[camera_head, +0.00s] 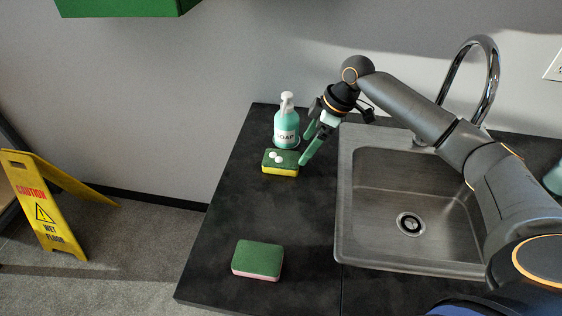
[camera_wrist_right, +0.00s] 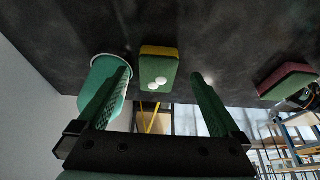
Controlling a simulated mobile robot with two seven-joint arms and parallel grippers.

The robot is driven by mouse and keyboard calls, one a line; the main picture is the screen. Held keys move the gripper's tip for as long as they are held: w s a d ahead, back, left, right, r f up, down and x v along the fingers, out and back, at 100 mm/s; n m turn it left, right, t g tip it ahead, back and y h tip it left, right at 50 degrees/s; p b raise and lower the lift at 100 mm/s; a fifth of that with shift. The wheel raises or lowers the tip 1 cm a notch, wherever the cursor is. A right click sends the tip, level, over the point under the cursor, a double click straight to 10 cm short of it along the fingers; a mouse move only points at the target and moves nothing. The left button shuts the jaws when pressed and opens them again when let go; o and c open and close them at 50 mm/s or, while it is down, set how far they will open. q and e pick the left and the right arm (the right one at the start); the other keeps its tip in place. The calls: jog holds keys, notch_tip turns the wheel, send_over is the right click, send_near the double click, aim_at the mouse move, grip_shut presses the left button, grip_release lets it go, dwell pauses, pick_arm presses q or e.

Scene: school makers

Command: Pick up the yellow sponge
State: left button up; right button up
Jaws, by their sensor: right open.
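The yellow sponge (camera_head: 281,170) has a green top with small white blobs on it. It lies on the dark counter, just in front of the soap bottle (camera_head: 286,128). My right gripper (camera_head: 303,151) is open and empty, close to the right of the sponge and tilted down toward it. In the right wrist view the sponge (camera_wrist_right: 160,52) appears in the gap between the two green fingers, ahead of the tips; I see no contact. The soap bottle (camera_wrist_right: 108,69) shows behind the left finger there. My left gripper is not in view.
A pink sponge with a green top (camera_head: 258,259) lies nearer on the counter (camera_head: 215,255). A metal sink (camera_head: 385,262) with a tall tap (camera_head: 489,85) is to the right. A yellow caution sign (camera_head: 45,205) stands on the floor at left. The counter between the sponges is clear.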

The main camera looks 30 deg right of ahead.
aim_at(294, 160)
jog(key=x, duration=0.6)
jog(key=shift+w+a+f, duration=0.1)
jog(key=shift+w+a, duration=0.2)
jog(key=shift+w, duration=0.1)
jog(key=c, duration=1.1)
jog(key=shift+c, duration=0.3)
